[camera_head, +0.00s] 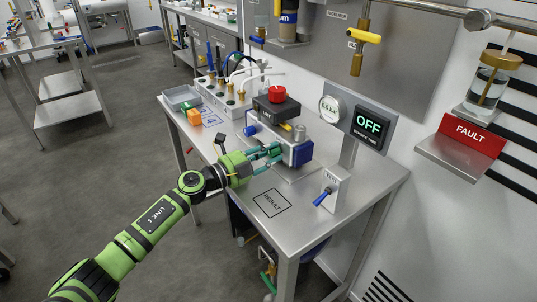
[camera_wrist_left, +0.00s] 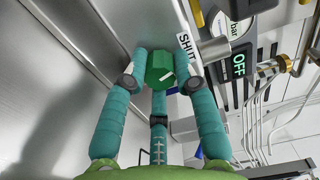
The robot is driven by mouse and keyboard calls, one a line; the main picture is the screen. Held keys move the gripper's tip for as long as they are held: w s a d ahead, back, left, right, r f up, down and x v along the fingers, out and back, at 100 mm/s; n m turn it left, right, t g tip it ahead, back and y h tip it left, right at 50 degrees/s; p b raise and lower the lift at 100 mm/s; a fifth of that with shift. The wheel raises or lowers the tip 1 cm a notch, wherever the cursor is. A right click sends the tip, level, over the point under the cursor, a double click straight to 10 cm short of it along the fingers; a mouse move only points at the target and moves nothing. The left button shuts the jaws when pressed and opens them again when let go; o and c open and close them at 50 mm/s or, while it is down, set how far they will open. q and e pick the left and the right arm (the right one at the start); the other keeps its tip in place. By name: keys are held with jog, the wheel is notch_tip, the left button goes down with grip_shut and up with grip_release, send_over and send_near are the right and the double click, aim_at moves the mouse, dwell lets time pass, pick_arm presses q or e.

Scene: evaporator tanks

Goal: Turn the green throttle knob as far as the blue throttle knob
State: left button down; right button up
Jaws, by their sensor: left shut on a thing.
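My left gripper (camera_head: 268,154) reaches from the left to the front face of the grey and blue pump unit (camera_head: 296,152) on the steel table. In the left wrist view its teal fingers (camera_wrist_left: 160,75) are shut around the green throttle knob (camera_wrist_left: 159,65). A white pointer mark shows on the right of this knob, below a "SHUT" label (camera_wrist_left: 187,43). In the head view the fingers hide the green knob. A blue knob (camera_head: 250,130) sticks out at the left end of the unit; its pointer cannot be read. My right gripper is not in view.
A black box with a red knob (camera_head: 277,93) sits on the unit. A display (camera_head: 369,126) reads "OFF" beside a round gauge (camera_head: 330,109). A blue-lever switch box (camera_head: 332,190) stands at the right. The marked "RESULT" square (camera_head: 271,203) is bare.

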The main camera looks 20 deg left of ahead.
pick_arm(q)
jog(key=shift+s+d, duration=0.1)
jog(key=shift+d, duration=0.1)
dwell(0.3)
jog(key=c, duration=1)
grip_release()
jog(key=v, duration=1.2)
